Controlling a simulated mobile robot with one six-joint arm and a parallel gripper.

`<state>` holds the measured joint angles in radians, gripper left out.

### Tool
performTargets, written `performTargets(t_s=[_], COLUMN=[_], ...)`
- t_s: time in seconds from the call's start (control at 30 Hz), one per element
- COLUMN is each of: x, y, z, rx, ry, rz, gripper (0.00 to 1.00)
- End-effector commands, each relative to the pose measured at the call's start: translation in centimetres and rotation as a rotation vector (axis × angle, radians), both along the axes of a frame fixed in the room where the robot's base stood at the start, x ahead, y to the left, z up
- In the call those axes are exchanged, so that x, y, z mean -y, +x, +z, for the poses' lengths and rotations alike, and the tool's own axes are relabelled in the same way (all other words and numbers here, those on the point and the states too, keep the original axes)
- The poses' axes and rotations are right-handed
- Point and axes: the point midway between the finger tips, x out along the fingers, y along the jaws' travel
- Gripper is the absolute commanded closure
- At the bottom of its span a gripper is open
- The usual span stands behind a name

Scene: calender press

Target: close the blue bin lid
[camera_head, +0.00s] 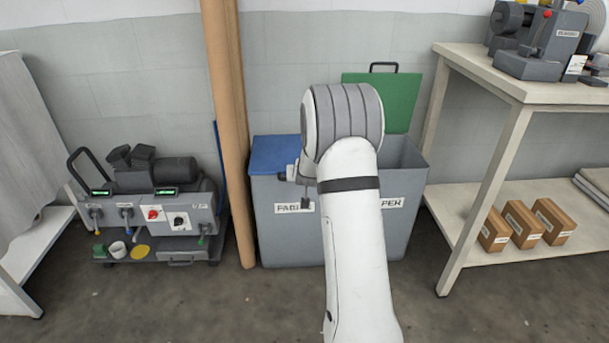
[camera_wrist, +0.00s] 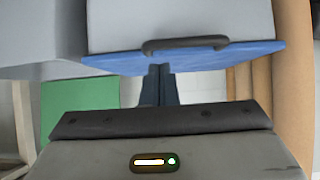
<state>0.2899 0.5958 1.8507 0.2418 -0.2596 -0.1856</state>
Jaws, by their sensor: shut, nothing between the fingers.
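The blue lid (camera_head: 273,155) lies down flat over the left compartment of the grey bin (camera_head: 285,230) in the head view. My arm hides its right part. In the wrist view, which appears turned over, the blue lid (camera_wrist: 215,58) shows as a band with a dark handle (camera_wrist: 185,44) along its edge. My gripper (camera_wrist: 158,72) is shut and empty, with its dark fingertips at the blue band. I cannot tell whether they touch it. In the head view, the fingers are hard to make out beside my wrist.
The green lid (camera_head: 400,97) stands open behind the right compartment. A brown tube (camera_head: 228,120) stands close to the bin's left side. A pump unit (camera_head: 155,200) is farther left. A workbench (camera_head: 500,75) with cartons (camera_head: 525,224) below is at right.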

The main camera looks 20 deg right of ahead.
Motion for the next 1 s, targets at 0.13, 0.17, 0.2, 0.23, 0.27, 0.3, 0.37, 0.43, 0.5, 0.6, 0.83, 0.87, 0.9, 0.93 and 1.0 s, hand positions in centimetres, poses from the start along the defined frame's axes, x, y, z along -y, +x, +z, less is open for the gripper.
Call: performTargets(t_s=[0.13,0.17,0.2,0.23,0.27,0.3,0.37,0.43,0.5,0.6,0.83,0.87,0.9,0.93,1.0], x=[-1.1,-1.3,-1.6,-1.8,-2.0,-2.2,-2.5,-2.8,-3.0,-3.1,-3.7,-4.0,-4.5,-5.0,-6.5], y=[-2.7,-3.2,-3.9,-4.5,-4.9,-5.5,-6.3,-7.0,-7.5,-7.8,-8.1,-8.3,-8.5,-8.8,-9.7], z=[-0.6,-0.9,-1.3,-1.6,-1.9,-2.2,-2.6,-3.1,-3.5,-3.7,-2.1,-1.2,0.4,1.9,5.7], rx=[0.000,0.003,0.004,0.004,0.005,0.007,0.008,0.009,0.010,0.012,0.006,-0.001,-0.013,-0.023,-0.060], ry=[-0.002,-0.004,-0.003,-0.003,-0.003,-0.004,-0.004,-0.005,-0.005,-0.004,0.001,0.005,0.011,0.017,0.035], rz=[0.001,0.002,0.001,0.002,0.002,0.002,0.003,0.002,0.002,0.002,0.010,0.016,0.025,0.034,0.061], gripper=[1.00,1.00,1.00,1.00,1.00,1.00,1.00,1.00,1.00,1.00,1.00,1.00,1.00,1.00,1.00])
